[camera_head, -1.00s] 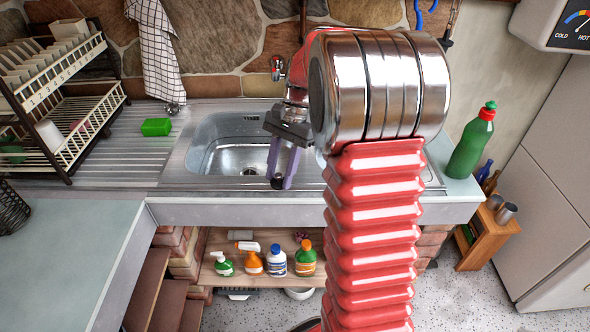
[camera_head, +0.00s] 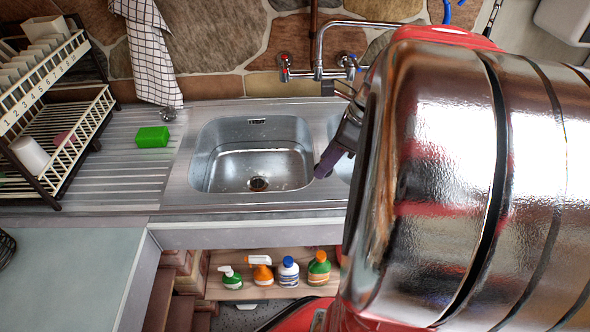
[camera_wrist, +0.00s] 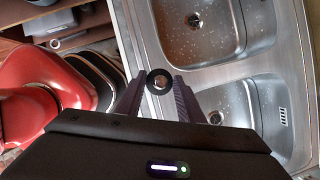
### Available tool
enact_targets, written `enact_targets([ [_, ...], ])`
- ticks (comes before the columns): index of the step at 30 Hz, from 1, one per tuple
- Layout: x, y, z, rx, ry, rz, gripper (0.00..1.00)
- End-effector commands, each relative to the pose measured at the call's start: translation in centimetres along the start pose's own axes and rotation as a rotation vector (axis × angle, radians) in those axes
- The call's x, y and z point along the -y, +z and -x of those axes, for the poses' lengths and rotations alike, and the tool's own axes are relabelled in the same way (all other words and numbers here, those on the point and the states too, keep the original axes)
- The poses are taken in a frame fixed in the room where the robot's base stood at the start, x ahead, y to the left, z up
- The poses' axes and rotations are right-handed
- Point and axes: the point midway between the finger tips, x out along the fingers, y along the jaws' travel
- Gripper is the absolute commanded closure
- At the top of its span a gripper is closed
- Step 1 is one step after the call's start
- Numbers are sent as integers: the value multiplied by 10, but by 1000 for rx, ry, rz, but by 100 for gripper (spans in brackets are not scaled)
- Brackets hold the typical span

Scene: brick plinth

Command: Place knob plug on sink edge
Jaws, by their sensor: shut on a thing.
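The knob plug (camera_wrist: 159,81), a black disc with a shiny round knob, is between the two purple fingers of my gripper (camera_wrist: 158,92) in the wrist view. My gripper is shut on it. Below it in that view is the steel sink edge (camera_wrist: 145,45), beside the two basins; I cannot tell whether the plug touches it. In the head view my gripper (camera_head: 328,164) is near the divider between the basins, largely hidden by my arm. The plug is hidden there. The front sink edge (camera_head: 255,204) is bare left of my arm.
The left basin (camera_head: 255,165) is empty with an open drain. A tap (camera_head: 319,60) stands behind. A green sponge (camera_head: 152,137) lies on the drainboard, beside a dish rack (camera_head: 70,130). Several bottles (camera_head: 288,271) stand on the shelf below. My arm covers the right side.

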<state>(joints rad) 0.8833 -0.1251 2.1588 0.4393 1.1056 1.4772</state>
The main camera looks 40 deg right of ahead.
Motion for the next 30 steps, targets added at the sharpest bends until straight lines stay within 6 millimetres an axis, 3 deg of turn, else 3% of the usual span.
enact_targets([
  [10, 1, -3, -7, 0, 1, 1, 88],
  [21, 0, -23, -55, 0, 2, 2, 88],
  [30, 1, -24, -58, 1, 1, 4, 88],
])
